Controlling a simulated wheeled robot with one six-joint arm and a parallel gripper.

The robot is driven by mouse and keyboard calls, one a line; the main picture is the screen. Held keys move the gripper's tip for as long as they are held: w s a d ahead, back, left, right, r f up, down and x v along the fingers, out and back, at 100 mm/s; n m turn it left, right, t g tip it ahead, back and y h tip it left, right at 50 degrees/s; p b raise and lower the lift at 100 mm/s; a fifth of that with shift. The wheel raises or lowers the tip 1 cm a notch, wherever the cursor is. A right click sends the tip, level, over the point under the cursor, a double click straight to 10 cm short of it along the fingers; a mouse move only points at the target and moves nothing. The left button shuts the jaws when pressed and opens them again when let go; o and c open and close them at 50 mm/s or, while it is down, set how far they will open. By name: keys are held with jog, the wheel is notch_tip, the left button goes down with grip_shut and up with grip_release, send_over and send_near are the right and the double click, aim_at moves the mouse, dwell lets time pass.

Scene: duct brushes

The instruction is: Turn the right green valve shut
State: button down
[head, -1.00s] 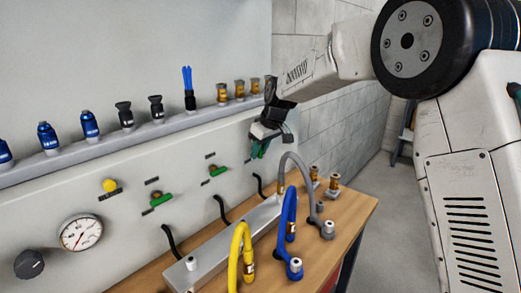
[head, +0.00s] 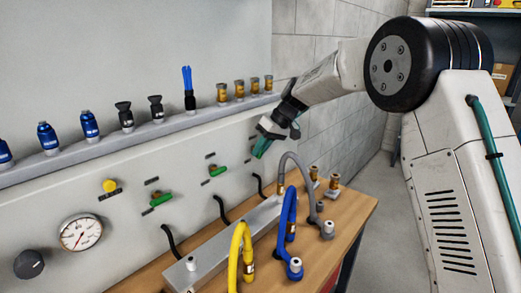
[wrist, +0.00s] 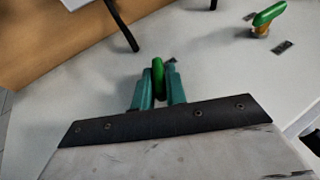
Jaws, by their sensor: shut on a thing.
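The right green valve's handle (wrist: 158,78) is between the teal fingers of my gripper (wrist: 159,86) in the wrist view. My gripper is shut on this handle, with a finger on each side. In the head view my gripper (head: 263,147) is at the right end of the wall panel, tilted down and left. There it hides the right valve, so I cannot tell how far the handle is turned. The middle green valve (head: 218,170) and the left green valve (head: 161,199) sit farther left on the panel. One other green valve (wrist: 269,14) shows in the wrist view.
A grey hose (head: 300,160) arches up just below my gripper. Blue (head: 288,215) and yellow (head: 236,243) hoses stand on the wooden bench (head: 345,217). A shelf (head: 105,147) with several fittings runs above the valves. A gauge (head: 80,232) is at lower left.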

jog(key=g+y, duration=0.2)
jog(key=shift+w+d+f+m+y, duration=0.1)
jog(key=shift+w+d+m+y, duration=0.1)
jog(key=shift+m+y, duration=0.2)
jog(key=g+y, duration=0.2)
jog(key=shift+f+m+y, duration=0.15)
jog(key=shift+m+y, duration=0.15)
jog(key=shift+m, duration=0.1)
jog(key=m+g+y, duration=0.1)
jog(key=y, duration=0.1)
jog(key=g+y, duration=0.2)
jog(key=shift+f+m+y, duration=0.1)
jog(key=shift+m+y, duration=0.2)
jog(key=shift+m, duration=0.1)
jog(key=c, duration=1.5)
grip_release()
jog(key=shift+o, duration=0.2)
jog(key=v, duration=0.8)
jog(key=shift+f, duration=0.15)
jog(key=shift+s, duration=0.1)
